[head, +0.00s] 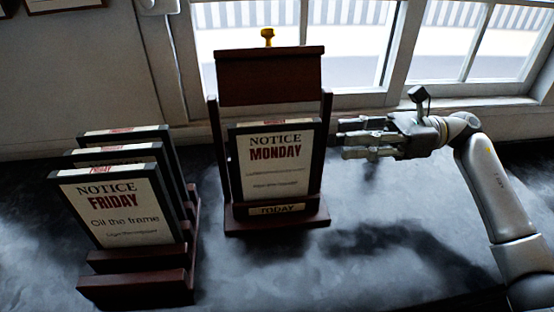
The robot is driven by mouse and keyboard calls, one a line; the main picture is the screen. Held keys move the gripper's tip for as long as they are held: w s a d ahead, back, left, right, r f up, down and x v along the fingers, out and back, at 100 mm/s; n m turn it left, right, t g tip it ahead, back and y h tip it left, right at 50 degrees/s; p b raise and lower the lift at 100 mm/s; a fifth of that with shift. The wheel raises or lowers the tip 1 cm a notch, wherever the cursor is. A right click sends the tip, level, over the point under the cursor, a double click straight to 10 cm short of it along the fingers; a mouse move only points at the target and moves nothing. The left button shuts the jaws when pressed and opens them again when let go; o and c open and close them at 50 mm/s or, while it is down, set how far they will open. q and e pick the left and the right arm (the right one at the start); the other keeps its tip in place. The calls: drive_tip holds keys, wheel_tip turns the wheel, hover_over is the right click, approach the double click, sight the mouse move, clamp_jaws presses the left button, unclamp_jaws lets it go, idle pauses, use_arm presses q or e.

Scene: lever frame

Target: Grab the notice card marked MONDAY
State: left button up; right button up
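The MONDAY notice card (278,174), white with a dark border and red lettering, stands upright in a dark red wooden frame (270,77) with a TODAY plate (276,209) at its foot. My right gripper (342,139) comes in from the right, level with the card's upper part. Its fingers point left and are spread apart, with nothing seen between them. The fingertips are just right of the frame's right post; whether they touch it I cannot tell. My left gripper is not in view.
A stepped dark red rack (137,283) at the left holds several cards, with the FRIDAY card (117,210) in front. Windows (300,50) are behind.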

sight(296, 142)
drive_tip(key=a+p, duration=0.1)
drive_tip(key=s+a, duration=0.1)
drive_tip(key=a, duration=0.1)
drive_tip(key=a+p, duration=0.1)
drive_tip(key=a, duration=0.1)
drive_tip(key=shift+s+a+r+p, duration=0.15)
drive_tip(key=shift+s+r+p, duration=0.1)
drive_tip(key=shift+p, duration=0.05)
drive_tip(key=shift+a+f, duration=0.1)
drive_tip(key=shift+a, duration=0.2)
drive_tip(key=shift+a+p, duration=0.2)
drive_tip(key=shift+p, duration=0.25)
drive_tip(key=a+p, duration=0.3)
drive_tip(key=a, duration=0.1)
drive_tip(key=shift+s, duration=0.35)
drive_tip(key=shift+a+f, duration=0.15)
drive_tip(key=shift+a, duration=0.1)
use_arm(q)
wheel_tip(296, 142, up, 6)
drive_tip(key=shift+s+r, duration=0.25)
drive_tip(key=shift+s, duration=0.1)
use_arm(e)
clamp_jaws()
